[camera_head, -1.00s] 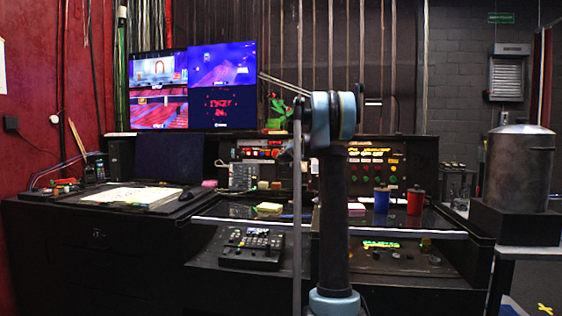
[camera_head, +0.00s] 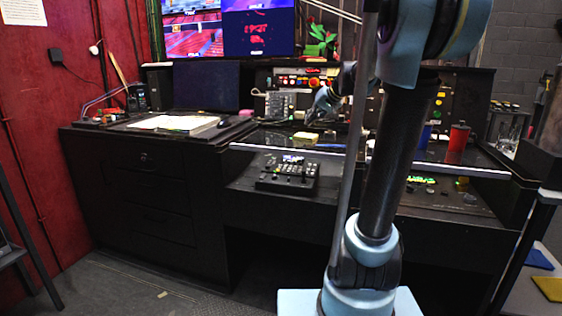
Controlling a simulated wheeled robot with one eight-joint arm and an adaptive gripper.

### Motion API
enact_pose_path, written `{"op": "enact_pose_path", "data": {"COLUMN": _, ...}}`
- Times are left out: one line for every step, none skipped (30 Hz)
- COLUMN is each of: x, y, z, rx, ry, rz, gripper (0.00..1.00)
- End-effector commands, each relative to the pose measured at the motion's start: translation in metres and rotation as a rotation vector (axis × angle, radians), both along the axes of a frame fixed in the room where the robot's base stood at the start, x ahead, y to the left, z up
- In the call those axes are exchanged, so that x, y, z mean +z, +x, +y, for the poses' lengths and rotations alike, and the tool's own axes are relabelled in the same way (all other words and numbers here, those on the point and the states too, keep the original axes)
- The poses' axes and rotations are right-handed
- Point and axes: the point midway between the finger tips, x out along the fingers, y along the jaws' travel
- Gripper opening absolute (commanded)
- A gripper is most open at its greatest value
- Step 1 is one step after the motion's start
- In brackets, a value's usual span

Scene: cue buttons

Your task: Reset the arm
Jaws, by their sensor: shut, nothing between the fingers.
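My arm stands in the right half of the head view, with a dark link rising from a pale blue base joint to a large blue joint at the top. Farther back, its end, with my gripper (camera_head: 314,114), shows small and dark left of the upright link. It looks shut and empty, above or in front of the console desk; its exact height is hard to tell. A button panel (camera_head: 297,80) with red and yellow buttons is behind it, partly covered by the arm.
A black desk (camera_head: 150,165) spans the view. Floor is clear at front left; a side table stands at right.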

Motion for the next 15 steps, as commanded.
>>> {"op": "enact_pose_path", "data": {"x": -0.011, "y": -0.022, "z": 0.001, "rx": 0.008, "ry": -0.022, "rz": 0.022, "gripper": 0.0}}
{"op": "enact_pose_path", "data": {"x": -0.017, "y": -0.034, "z": 0.002, "rx": 0.012, "ry": -0.035, "rz": 0.035, "gripper": 0.0}}
{"op": "enact_pose_path", "data": {"x": -0.026, "y": -0.05, "z": 0.001, "rx": 0.015, "ry": -0.054, "rz": 0.054, "gripper": 0.0}}
{"op": "enact_pose_path", "data": {"x": -0.033, "y": -0.062, "z": 0.001, "rx": 0.018, "ry": -0.068, "rz": 0.068, "gripper": 0.0}}
{"op": "enact_pose_path", "data": {"x": -0.039, "y": -0.073, "z": 0.001, "rx": 0.021, "ry": -0.082, "rz": 0.081, "gripper": 0.0}}
{"op": "enact_pose_path", "data": {"x": -0.048, "y": -0.089, "z": -0.001, "rx": 0.023, "ry": -0.101, "rz": 0.1, "gripper": 0.0}}
{"op": "enact_pose_path", "data": {"x": -0.055, "y": -0.1, "z": -0.001, "rx": 0.025, "ry": -0.114, "rz": 0.115, "gripper": 0.0}}
{"op": "enact_pose_path", "data": {"x": -0.062, "y": -0.112, "z": -0.002, "rx": 0.027, "ry": -0.129, "rz": 0.127, "gripper": 0.0}}
{"op": "enact_pose_path", "data": {"x": -0.072, "y": -0.127, "z": -0.004, "rx": 0.027, "ry": -0.148, "rz": 0.146, "gripper": 0.0}}
{"op": "enact_pose_path", "data": {"x": -0.079, "y": -0.138, "z": -0.005, "rx": 0.028, "ry": -0.162, "rz": 0.16, "gripper": 0.0}}
{"op": "enact_pose_path", "data": {"x": -0.087, "y": -0.15, "z": -0.007, "rx": 0.029, "ry": -0.176, "rz": 0.173, "gripper": 0.0}}
{"op": "enact_pose_path", "data": {"x": -0.097, "y": -0.165, "z": -0.009, "rx": 0.03, "ry": -0.196, "rz": 0.191, "gripper": 0.0}}
{"op": "enact_pose_path", "data": {"x": -0.104, "y": -0.176, "z": -0.011, "rx": 0.03, "ry": -0.211, "rz": 0.205, "gripper": 0.0}}
{"op": "enact_pose_path", "data": {"x": -0.112, "y": -0.187, "z": -0.013, "rx": 0.029, "ry": -0.225, "rz": 0.218, "gripper": 0.0}}
{"op": "enact_pose_path", "data": {"x": -0.122, "y": -0.201, "z": -0.016, "rx": 0.028, "ry": -0.246, "rz": 0.237, "gripper": 0.0}}
